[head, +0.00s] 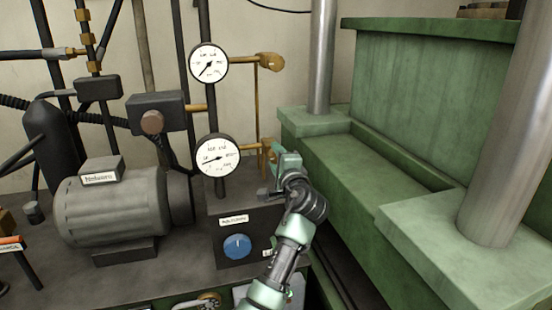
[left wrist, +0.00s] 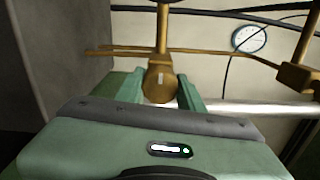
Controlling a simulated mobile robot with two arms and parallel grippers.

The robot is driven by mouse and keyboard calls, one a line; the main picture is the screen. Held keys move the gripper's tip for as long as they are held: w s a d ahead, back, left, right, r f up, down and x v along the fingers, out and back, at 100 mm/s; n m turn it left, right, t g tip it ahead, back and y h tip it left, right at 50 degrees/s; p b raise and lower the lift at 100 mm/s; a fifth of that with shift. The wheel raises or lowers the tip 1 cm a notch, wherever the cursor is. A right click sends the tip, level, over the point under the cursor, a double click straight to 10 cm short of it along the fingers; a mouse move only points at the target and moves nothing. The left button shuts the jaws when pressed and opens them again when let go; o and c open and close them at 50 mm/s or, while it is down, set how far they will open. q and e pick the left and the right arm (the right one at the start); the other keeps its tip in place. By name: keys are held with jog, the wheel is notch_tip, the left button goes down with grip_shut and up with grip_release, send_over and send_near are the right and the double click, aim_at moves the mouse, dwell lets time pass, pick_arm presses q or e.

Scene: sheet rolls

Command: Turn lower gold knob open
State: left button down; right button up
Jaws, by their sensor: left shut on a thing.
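The lower gold knob (head: 268,148) is on a gold pipe right of the lower gauge. It is partly hidden by my left gripper (head: 277,160). In the left wrist view the round knob (left wrist: 160,84) sits between the two green fingers of my left gripper (left wrist: 160,88), which is shut on it. A pale slot mark shows on the knob's face. The upper gold knob (head: 271,62) is above, clear of the gripper. My right gripper is not in view.
The lower gauge (head: 215,157) and upper gauge (head: 208,63) stand left of the knobs. A blue dial (head: 237,246) is on the dark box below. A grey motor (head: 112,205) stands at left. A green press frame (head: 435,90) with steel columns fills the right side, close to my arm.

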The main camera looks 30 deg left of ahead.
pick_arm(q)
jog(key=c, duration=0.9)
grip_release()
jog(key=b+v, duration=0.2)
jog(key=v, duration=0.5)
jog(key=shift+s+d, duration=0.25)
jog(key=shift+s, duration=0.05)
